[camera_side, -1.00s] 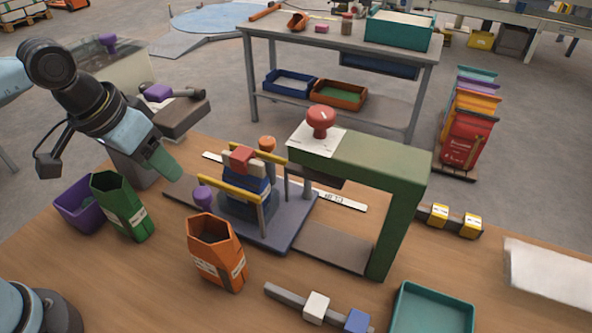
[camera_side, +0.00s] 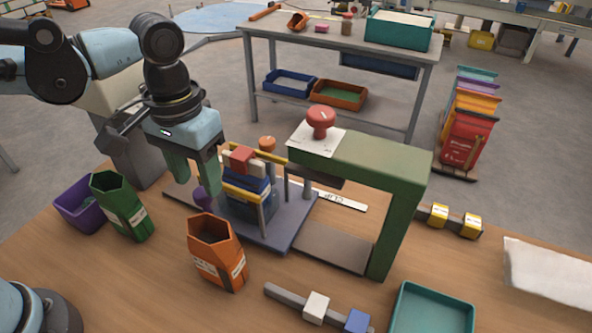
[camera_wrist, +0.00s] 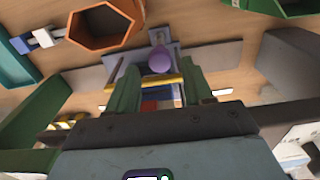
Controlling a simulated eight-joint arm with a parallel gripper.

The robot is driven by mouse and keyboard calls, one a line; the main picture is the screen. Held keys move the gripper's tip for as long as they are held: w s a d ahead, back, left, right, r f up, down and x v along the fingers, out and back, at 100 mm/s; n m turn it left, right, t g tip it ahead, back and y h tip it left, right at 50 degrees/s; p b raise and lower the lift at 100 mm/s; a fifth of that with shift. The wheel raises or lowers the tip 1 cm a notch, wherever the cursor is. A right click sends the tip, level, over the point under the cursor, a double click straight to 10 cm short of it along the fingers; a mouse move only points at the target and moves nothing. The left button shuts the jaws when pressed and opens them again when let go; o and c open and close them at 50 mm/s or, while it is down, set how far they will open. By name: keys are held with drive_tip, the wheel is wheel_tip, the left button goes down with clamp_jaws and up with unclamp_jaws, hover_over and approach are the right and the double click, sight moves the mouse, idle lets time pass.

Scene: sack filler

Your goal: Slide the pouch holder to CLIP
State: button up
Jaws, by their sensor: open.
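The pouch holder (camera_side: 262,213) has yellow rails and a purple knob (camera_side: 203,197) at its near-left end. It stands on a grey-blue base (camera_side: 278,236) on the wooden bench and holds a dark blue pouch (camera_side: 240,206). A white strip (camera_side: 342,201) behind it bears the label CLIP, toward the green press frame. My gripper (camera_side: 197,185) is open, green fingers pointing down, over the holder's knob end. In the wrist view the knob (camera_wrist: 160,60) appears between and just beyond the fingertips (camera_wrist: 160,72). Whether the fingers flank it at its height I cannot tell.
The green press frame (camera_side: 400,200) with a red knob (camera_side: 320,118) stands to the right. An orange bin (camera_side: 216,255), a green bin (camera_side: 125,210) and a purple bin (camera_side: 78,208) stand at front left. A teal tray (camera_side: 432,305) is at front right.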

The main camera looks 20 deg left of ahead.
sight(201, 192)
drive_tip(key=shift+f, duration=2.55)
